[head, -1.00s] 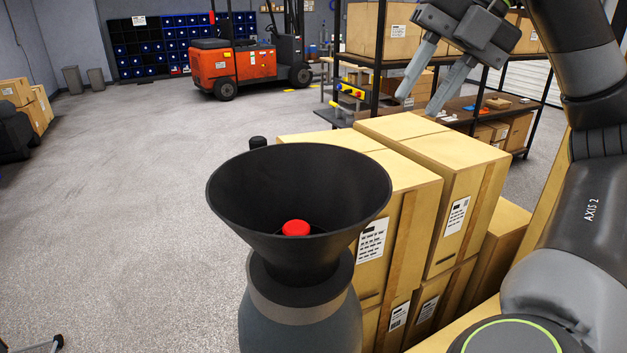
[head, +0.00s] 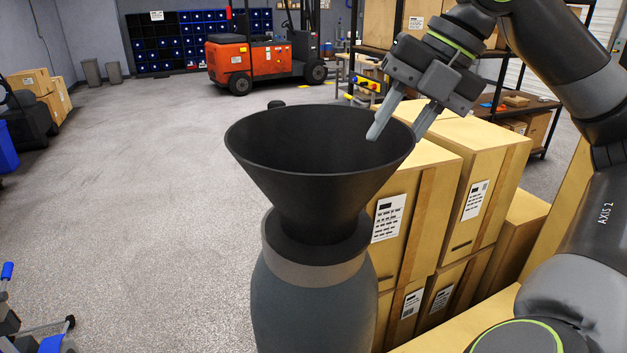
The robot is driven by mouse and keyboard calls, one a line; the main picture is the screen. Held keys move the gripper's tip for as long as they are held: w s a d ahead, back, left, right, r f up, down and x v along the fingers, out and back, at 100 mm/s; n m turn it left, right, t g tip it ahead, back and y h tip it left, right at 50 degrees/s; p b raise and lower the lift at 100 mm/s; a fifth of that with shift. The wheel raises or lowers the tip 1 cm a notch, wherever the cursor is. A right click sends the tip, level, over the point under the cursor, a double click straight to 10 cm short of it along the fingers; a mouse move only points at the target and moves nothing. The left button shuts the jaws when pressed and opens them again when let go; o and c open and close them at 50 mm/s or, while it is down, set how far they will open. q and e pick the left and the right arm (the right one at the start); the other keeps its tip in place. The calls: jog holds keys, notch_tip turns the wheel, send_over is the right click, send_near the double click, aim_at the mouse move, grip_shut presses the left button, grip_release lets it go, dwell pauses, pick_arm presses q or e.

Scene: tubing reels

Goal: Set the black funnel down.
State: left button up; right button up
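The black funnel (head: 318,185) is upright, wide mouth up, in the middle of the head view. Its narrow end meets a dark collar on top of a grey rounded body with a tan band (head: 315,295). My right gripper (head: 398,134) is open at the funnel's right side, fingers pointing down. Its left finger overlaps the funnel's mouth in the picture and its right finger is just beyond the rim. I cannot tell whether either finger touches the funnel. The bottom of the funnel's inside is hidden. My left gripper is not in view.
Stacked cardboard boxes (head: 486,165) stand close behind and right of the funnel. A shelf (head: 500,110) and an orange forklift (head: 240,65) are farther back. The grey floor (head: 150,190) on the left is mostly clear, with blue-and-black equipment (head: 45,340) at the lower left.

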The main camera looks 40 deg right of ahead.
aim_at(384, 154)
jog(key=x, duration=0.1)
jog(key=b+x, duration=0.1)
jog(key=x, duration=0.1)
jog(key=shift+s+f, duration=0.3)
jog(key=shift+f, duration=0.15)
jog(key=shift+w+a+f, duration=0.15)
jog(key=shift+w+f, duration=0.05)
jog(key=shift+c, duration=0.2)
grip_shut()
